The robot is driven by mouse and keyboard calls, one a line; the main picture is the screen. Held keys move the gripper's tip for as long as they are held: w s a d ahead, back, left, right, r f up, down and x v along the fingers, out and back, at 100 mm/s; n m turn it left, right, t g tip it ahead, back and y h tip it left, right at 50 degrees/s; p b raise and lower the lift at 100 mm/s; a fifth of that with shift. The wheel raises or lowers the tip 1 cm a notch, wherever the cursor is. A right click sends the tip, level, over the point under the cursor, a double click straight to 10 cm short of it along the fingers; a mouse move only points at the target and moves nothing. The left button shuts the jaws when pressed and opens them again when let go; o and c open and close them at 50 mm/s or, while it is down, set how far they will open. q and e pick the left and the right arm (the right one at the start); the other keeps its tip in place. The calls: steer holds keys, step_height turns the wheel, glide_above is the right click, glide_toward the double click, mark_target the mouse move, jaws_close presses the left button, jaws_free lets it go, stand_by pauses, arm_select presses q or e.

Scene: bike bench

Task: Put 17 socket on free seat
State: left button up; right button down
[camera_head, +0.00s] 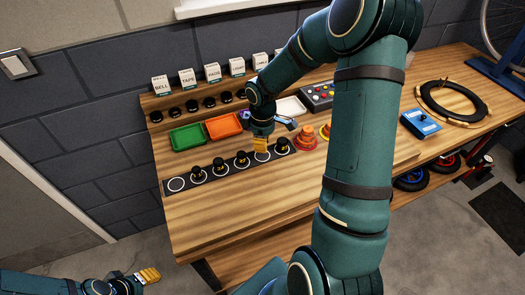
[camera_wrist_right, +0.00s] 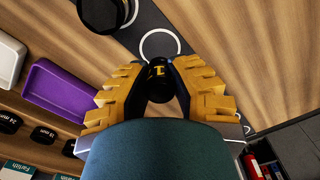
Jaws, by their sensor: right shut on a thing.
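My right gripper (camera_head: 261,146) is over the dark socket rail (camera_head: 210,179), near its right end. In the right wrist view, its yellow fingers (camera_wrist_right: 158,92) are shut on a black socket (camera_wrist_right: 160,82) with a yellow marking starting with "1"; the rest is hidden. An empty white-ringed seat (camera_wrist_right: 147,36) shows just beyond this socket. Another empty ring (camera_head: 176,184) is at the rail's left end. Several black sockets (camera_head: 219,165) stand upright on other seats. My left gripper (camera_head: 148,275) is low at the left, away from the bench; its opening is unclear.
Green (camera_head: 187,135) and orange (camera_head: 223,126) trays lie behind the rail, with a purple tray (camera_wrist_right: 62,90) near the right gripper. Labelled white boxes (camera_head: 187,78) line the back. The bench front (camera_head: 215,222) is clear.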

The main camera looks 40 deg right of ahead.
mark_target(262, 156)
steer(key=shift+f+b, duration=0.3)
steer(key=shift+f, duration=1.6)
steer(key=c, duration=0.9)
jaws_free()
steer(key=shift+f, duration=0.1)
